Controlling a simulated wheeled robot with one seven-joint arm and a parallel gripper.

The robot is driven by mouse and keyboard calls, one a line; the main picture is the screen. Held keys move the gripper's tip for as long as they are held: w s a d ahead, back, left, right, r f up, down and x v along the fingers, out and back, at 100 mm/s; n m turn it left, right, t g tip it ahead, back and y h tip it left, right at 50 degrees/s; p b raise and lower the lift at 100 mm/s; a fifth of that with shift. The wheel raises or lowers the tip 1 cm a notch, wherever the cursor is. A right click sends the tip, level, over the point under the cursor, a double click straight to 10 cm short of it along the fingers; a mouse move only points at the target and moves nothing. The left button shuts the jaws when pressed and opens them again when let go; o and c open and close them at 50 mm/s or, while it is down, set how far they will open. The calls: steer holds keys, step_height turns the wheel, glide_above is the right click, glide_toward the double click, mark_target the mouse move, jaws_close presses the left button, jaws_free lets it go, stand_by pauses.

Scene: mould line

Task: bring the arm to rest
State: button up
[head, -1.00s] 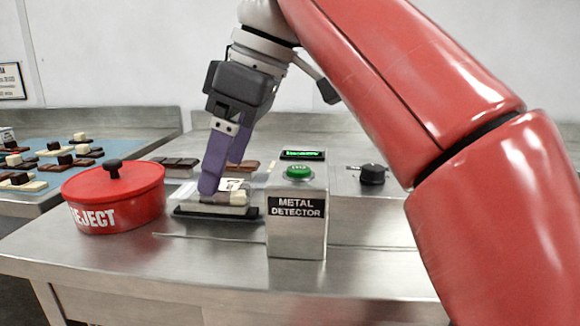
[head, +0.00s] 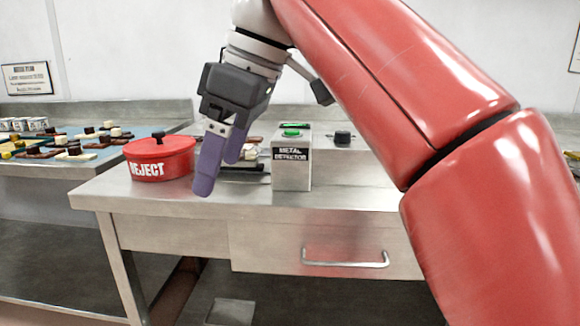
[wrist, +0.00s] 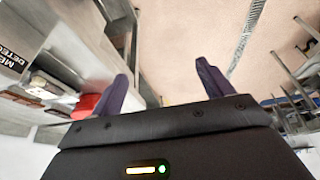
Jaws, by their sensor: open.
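My gripper (head: 222,173) hangs from my red arm in the head view, its purple fingers pointing down in front of the steel bench (head: 150,203). In the wrist view my gripper (wrist: 166,82) shows its two fingers spread wide apart with nothing between them. Behind the fingers in the head view, the metal detector (head: 291,162) stands on the bench with a green button on top. A lidded red pot marked REJECT (head: 160,158) is left of the fingers. Items on the bench behind the fingers are partly hidden.
A blue-topped table (head: 82,160) at the left holds several dark and pale pieces. A black knob (head: 342,137) sits behind the detector at right. The bench front has a drawer handle (head: 345,260). Floor shows below the bench, and the wall is behind.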

steer(key=s+d+f+m+t+h, duration=0.2)
steer(key=d+f+m, duration=0.6)
steer(key=f, duration=0.8)
steer(key=s+d+f+m+t+h, duration=0.2)
steer(key=d+f+m, duration=0.6)
steer(key=d+f, duration=0.7)
steer(key=s+t, duration=0.1)
steer(key=s, duration=0.1)
steer(key=shift+s+f+m, duration=0.3)
steer(key=shift+f+m, duration=0.05)
steer(key=shift+m, duration=0.05)
